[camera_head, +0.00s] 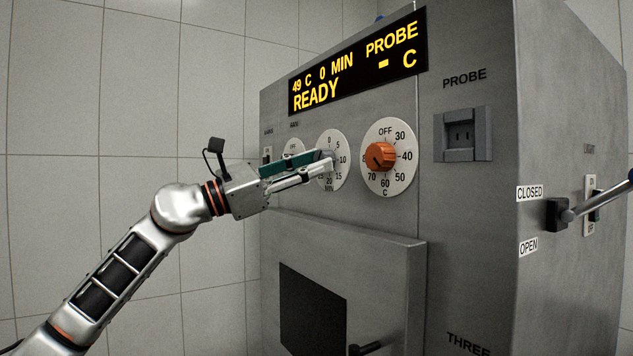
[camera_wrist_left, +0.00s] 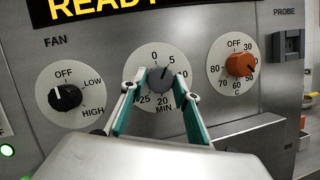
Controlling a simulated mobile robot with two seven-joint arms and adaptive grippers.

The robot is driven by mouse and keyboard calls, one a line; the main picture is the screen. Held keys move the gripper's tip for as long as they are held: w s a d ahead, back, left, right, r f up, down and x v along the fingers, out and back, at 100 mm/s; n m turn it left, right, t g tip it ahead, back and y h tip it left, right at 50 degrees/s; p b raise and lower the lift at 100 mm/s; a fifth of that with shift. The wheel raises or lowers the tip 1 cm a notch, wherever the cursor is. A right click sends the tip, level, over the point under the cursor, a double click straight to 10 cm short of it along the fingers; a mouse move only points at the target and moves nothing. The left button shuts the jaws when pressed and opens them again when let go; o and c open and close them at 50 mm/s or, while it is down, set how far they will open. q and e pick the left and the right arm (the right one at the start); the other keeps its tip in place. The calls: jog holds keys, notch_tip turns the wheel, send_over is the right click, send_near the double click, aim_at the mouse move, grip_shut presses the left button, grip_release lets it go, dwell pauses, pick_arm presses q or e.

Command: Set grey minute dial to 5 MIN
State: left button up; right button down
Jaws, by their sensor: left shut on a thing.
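The grey minute dial (camera_wrist_left: 160,77) sits on a white round scale marked 0, 5, 20 and 25 MIN in the left wrist view. In the head view its scale plate (camera_head: 341,142) shows, with the knob mostly hidden by my fingers. My left gripper (camera_head: 326,161) reaches in from the left and is shut on the grey dial, one finger on each side. Its mark seems to point near the top, between 0 and 5, but is too small to read surely. The display (camera_head: 357,66) reads 49 C, 0 MIN, READY. My right gripper is not in view.
The orange temperature dial (camera_head: 381,156) is close on the right of the minute dial. The black fan dial (camera_wrist_left: 66,97) is on the left. A probe socket (camera_head: 462,134), a door (camera_head: 400,300) below and a side lever (camera_head: 590,207) are also on the machine.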

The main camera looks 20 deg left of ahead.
pick_arm(q)
jog(key=shift+w+m+g+h+b, duration=0.1)
jog(key=shift+m+g+h+b, duration=0.2)
jog(key=shift+m+g, duration=0.8)
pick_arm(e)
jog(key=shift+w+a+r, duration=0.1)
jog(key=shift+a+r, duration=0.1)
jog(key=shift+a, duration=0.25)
pick_arm(q)
jog(key=shift+m+t, duration=0.3)
jog(key=shift+m, duration=0.2)
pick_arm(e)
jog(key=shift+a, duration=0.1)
pick_arm(q)
jog(key=o, duration=1)
jog(key=shift+o, duration=0.5)
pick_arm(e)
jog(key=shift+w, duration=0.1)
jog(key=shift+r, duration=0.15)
pick_arm(q)
jog(key=shift+a, duration=0.15)
jog(key=v, duration=1.2)
